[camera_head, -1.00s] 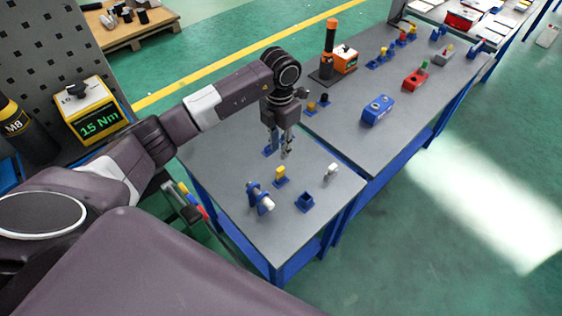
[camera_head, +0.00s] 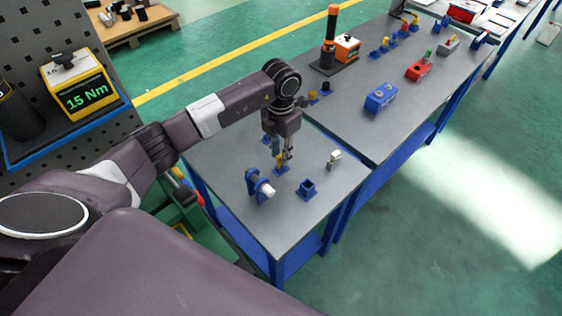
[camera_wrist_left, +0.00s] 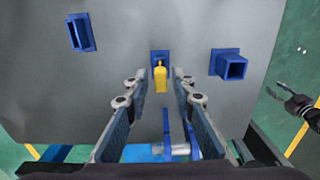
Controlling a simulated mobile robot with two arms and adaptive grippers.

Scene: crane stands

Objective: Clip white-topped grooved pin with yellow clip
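The yellow clip (camera_head: 280,159) stands in a small blue holder on the near grey table. In the left wrist view the clip (camera_wrist_left: 160,78) lies between the fingertips, with gaps on both sides. My left gripper (camera_head: 288,153) points down at it; in the left wrist view the gripper (camera_wrist_left: 162,82) is open and empty. The white-topped grooved pin (camera_head: 268,190) lies sideways in a blue stand, its white end facing right. It also shows in the left wrist view (camera_wrist_left: 181,149), partly hidden by the stand's plates; its groove is not clear.
A blue square socket (camera_head: 307,188) stands right of the clip. A small white-topped piece (camera_head: 334,158) stands behind the socket. In the left wrist view a dark jointed thing with grey prongs (camera_wrist_left: 295,102), probably my right gripper, hangs beyond the table's right edge.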

